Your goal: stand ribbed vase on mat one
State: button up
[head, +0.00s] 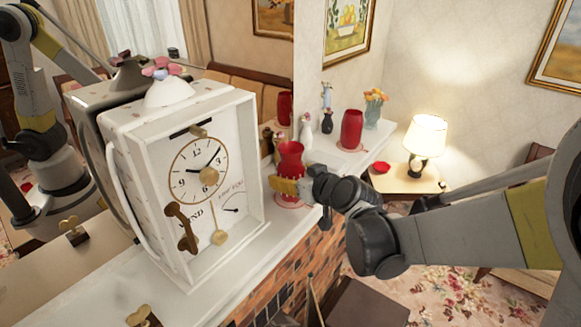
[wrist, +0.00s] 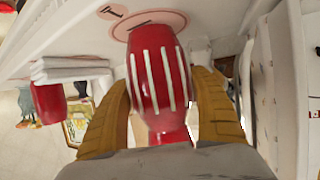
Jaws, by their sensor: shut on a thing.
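The ribbed vase (head: 290,157) is red, upright in the head view, between the clock and my arm on the white mantel. The wrist view shows its white ribs (wrist: 160,80). My gripper (head: 288,187) is shut on it, with one yellow finger on each side in the wrist view (wrist: 163,110). A round pink mat (head: 290,206) lies under the vase. In the wrist view the mat (wrist: 172,18) carries a dark mark, which I cannot read surely, and the vase's far end overlaps it. I cannot tell whether the vase touches the mat.
A large white clock (head: 200,180) stands close left of the vase. Another red vase (head: 352,128) stands farther along the mantel (head: 240,262). A white vase (head: 306,130), a dark vase (head: 327,121) and a glass flower vase (head: 373,112) stand near it. A mirror is behind.

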jog(key=shift+s, duration=0.1)
jog(key=shift+f, duration=0.15)
jog(key=o, duration=1.4)
jog(key=shift+r, duration=0.25)
jog(key=p+v, duration=0.1)
jog(key=v, duration=1)
jog(key=s+d+f+m+g+h, duration=0.1)
jog(key=s+d+m+h, duration=0.1)
jog(key=s+d, duration=0.2)
jog(key=s+d+f+m+g+h, duration=0.1)
jog(key=s+d, duration=0.3)
jog(key=s, duration=0.4)
jog(key=s+d+f+m+g+h, duration=0.2)
jog(key=s+d+h, duration=0.1)
jog(key=s+d, duration=0.2)
jog(key=shift+s+d+f+m+g+h, duration=0.1)
jog(key=shift+s+m+g+h, duration=0.3)
jog(key=shift+s, duration=0.35)
